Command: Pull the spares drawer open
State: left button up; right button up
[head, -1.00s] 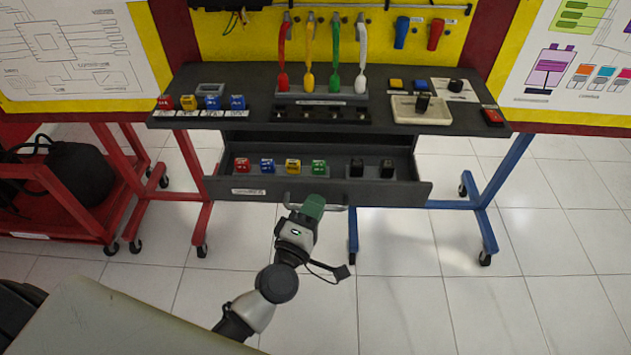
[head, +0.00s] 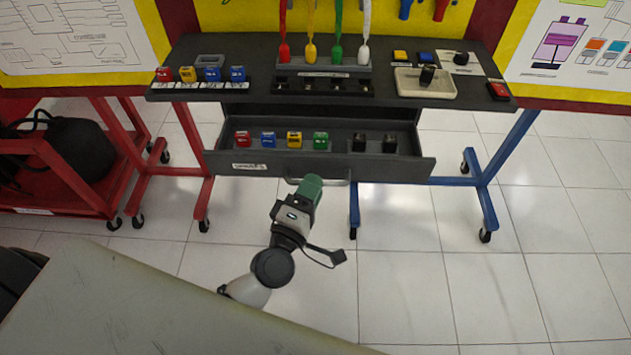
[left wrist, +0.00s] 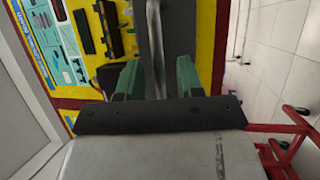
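The spares drawer (head: 330,164) stands pulled out beneath the dark tabletop of the engine trainer stand, its inside showing. It holds red, blue, yellow and green cubes and two black pieces. Its grey bar handle (head: 338,182) is on the front. My left gripper (head: 312,185), with green fingers, is at the handle. In the left wrist view the handle bar (left wrist: 155,45) runs between the two fingers of my left gripper (left wrist: 160,80). The fingers stand apart, with a gap showing beside the bar. My right gripper is not in view.
The tabletop (head: 260,65) carries coloured cubes, a black rack and a beige tray (head: 440,87). A red cart (head: 60,190) stands at the left. A pale table surface (head: 130,310) is in the near left foreground. Tiled floor at the right is clear.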

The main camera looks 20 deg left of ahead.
pick_arm(q)
jog(key=b+v, duration=0.1)
jog(key=v, duration=0.8)
jog(key=shift+b, duration=0.35)
jog(key=s+a+f+m+g+p, duration=0.1)
jog(key=s+f+m+g+p, duration=0.3)
jog(key=f, duration=1)
jog(key=s+a+f+m+g, duration=0.15)
jog(key=f+m+g, duration=0.5)
jog(key=f, duration=0.85)
jog(key=s+a+f+m+g+y+p, duration=0.1)
jog(key=s+a+f+m+g, duration=0.2)
jog(key=s+f, duration=0.3)
jog(key=s+a+f+m+g+y+p, duration=0.1)
jog(key=s+a+f+m+g, duration=0.2)
jog(key=s+f, duration=0.4)
jog(key=s+m+g, duration=0.1)
jog(key=s+g, duration=0.1)
jog(key=s, duration=0.6)
jog(key=shift+s+f+m+p, duration=0.2)
jog(key=shift+s+m+p, duration=0.1)
jog(key=shift+m+p, duration=0.05)
